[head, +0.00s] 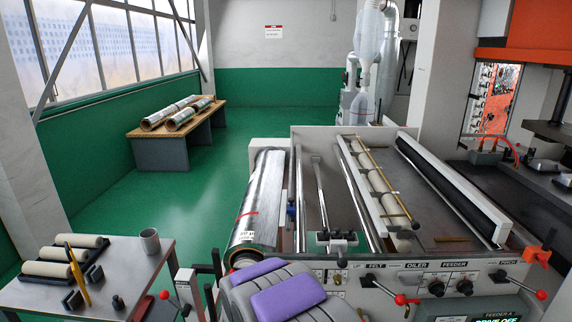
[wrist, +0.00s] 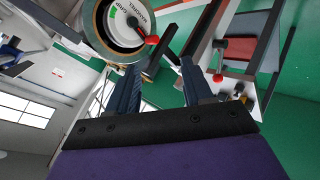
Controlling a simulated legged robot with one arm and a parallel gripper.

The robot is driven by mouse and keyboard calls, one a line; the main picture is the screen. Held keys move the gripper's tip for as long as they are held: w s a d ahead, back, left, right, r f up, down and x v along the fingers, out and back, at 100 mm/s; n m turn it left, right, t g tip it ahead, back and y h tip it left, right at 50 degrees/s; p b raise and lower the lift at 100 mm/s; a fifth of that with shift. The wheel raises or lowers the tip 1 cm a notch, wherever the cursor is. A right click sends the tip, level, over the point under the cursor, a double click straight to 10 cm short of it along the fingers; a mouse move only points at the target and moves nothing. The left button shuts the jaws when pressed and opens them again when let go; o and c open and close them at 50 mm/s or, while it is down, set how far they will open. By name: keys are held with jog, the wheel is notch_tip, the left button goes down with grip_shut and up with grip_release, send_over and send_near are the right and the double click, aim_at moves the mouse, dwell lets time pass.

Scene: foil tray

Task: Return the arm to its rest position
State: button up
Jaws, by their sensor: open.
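My gripper (wrist: 160,66) is open in the wrist view, with its two dark fingers apart and nothing between them. Its purple and black body fills the bottom of that view. In the head view my purple and grey arm covers the bottom middle, in front of the machine. The silver foil roll (head: 262,200) lies along the left side of the machine (head: 310,142). A round roll end with a dial (wrist: 118,28) shows at the top of the wrist view, beyond the fingertips.
A red-knobbed lever (wrist: 219,60) stands right of the fingers. A side table (head: 130,285) at left holds pale rollers (head: 62,254), a yellow tool (head: 77,272) and a grey cup (head: 150,241). A bench (head: 165,150) with rolls stands farther back. Green floor (head: 215,170) between is clear.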

jog(key=s+d+r+m+g+b, duration=0.1)
jog(key=s+d+r+m+g, duration=0.25)
jog(key=s+d, duration=0.6)
jog(key=s+d+r+m+g+b, duration=0.1)
jog(key=s+d+r+m+g, duration=0.35)
jog(key=s, duration=0.75)
jog(key=s+d+r+m+g+h, duration=0.1)
jog(key=s+d+m, duration=0.1)
jog(key=s+d, duration=0.5)
jog(key=s+d+r+m+g+h, duration=0.1)
jog(key=s+d, duration=0.6)
jog(key=s, duration=0.9)
jog(key=shift+s+r+m+g+h, duration=0.35)
jog(key=shift+r+m+g+h, duration=0.1)
jog(key=shift+m+g, duration=0.45)
